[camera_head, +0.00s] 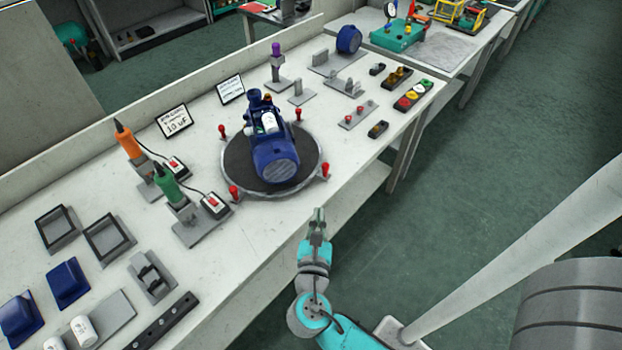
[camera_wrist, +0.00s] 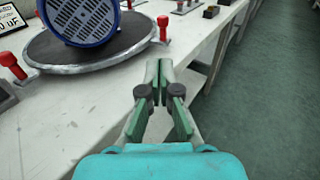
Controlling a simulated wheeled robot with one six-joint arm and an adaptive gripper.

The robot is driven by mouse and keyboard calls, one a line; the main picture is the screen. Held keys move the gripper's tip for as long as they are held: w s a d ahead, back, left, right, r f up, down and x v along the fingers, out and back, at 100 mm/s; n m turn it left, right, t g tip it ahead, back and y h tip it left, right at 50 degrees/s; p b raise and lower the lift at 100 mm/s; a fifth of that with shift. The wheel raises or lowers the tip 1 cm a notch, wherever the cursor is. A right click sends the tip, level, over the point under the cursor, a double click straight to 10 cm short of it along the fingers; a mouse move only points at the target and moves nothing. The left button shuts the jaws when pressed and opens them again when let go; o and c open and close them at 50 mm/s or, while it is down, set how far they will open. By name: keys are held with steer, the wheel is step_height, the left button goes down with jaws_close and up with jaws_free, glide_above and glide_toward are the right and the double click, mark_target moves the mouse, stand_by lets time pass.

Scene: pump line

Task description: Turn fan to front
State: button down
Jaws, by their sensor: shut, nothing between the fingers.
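A blue pump (camera_head: 270,140) with a round grilled fan end (camera_head: 280,170) lies on a dark round turntable (camera_head: 238,160) on the white bench. The fan end faces the near side, toward my gripper. A white cylinder sits on the pump's side. Red-handled posts stand around the turntable rim, such as one at the near right (camera_head: 325,170). My gripper (camera_head: 319,212) is shut and empty, just off the bench's front edge and apart from the turntable. In the wrist view the gripper fingertips (camera_wrist: 159,65) are together, with the fan grille (camera_wrist: 82,18) beyond them at upper left.
An orange screwdriver (camera_head: 128,142) and a green screwdriver (camera_head: 167,185) stand in holders left of the turntable. Small button boxes (camera_head: 412,97) lie at the right. Trays and blue covers (camera_head: 68,284) fill the near left. Open floor (camera_head: 470,190) lies right of the bench.

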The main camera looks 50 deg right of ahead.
mark_target(325, 170)
steer(key=shift+m+g+h, duration=0.3)
steer(key=shift+m, duration=0.1)
steer(key=x, duration=1.3)
steer(key=shift+w+r, duration=0.1)
steer(key=shift+r, duration=0.1)
